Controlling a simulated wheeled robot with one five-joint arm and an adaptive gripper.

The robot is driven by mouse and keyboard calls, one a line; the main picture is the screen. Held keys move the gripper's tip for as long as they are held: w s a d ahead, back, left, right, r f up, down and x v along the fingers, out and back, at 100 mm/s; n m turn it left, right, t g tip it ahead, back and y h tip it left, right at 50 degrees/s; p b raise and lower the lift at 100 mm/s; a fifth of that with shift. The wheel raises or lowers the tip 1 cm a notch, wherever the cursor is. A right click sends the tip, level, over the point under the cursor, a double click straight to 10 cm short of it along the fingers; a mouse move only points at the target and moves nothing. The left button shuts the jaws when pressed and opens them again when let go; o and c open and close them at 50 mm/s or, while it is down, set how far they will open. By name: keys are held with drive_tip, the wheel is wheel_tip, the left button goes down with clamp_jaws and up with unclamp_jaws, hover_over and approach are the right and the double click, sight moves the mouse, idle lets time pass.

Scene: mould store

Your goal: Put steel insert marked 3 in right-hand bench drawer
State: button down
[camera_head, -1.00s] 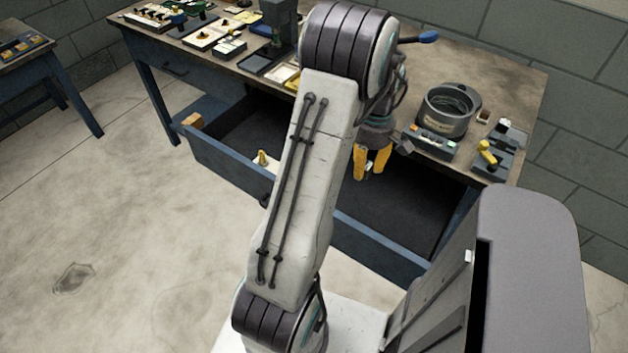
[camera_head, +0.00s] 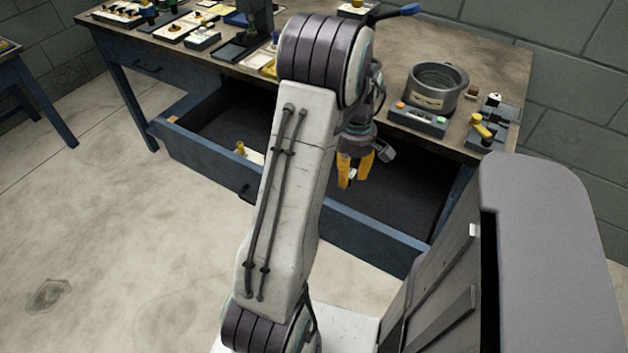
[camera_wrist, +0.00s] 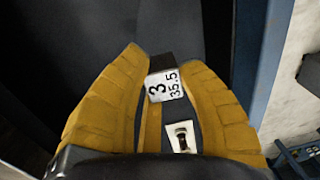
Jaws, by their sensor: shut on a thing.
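My gripper (camera_head: 355,170) has yellow fingers and hangs over the open right-hand bench drawer (camera_head: 385,228). The dark drawer floor (camera_wrist: 170,25) lies beyond the fingers, with the blue drawer wall (camera_wrist: 262,60) at the right. The head view barely shows the insert. How far it is above the drawer floor I cannot tell.
The bench top (camera_head: 440,40) holds a round pot on a base (camera_head: 437,85), a yellow-handled clamp (camera_head: 482,127) and several mould trays at the left. A small brass-knobbed piece (camera_head: 241,148) shows by the drawer front, partly behind my arm. The drawer floor right of my gripper looks clear.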

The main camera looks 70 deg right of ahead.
sight(346, 198)
drive_tip(key=shift+f, duration=4.9)
drive_tip(key=shift+f+b, duration=0.15)
drive_tip(key=shift+b, duration=0.15)
drive_tip(key=c, duration=0.9)
unclamp_jaws()
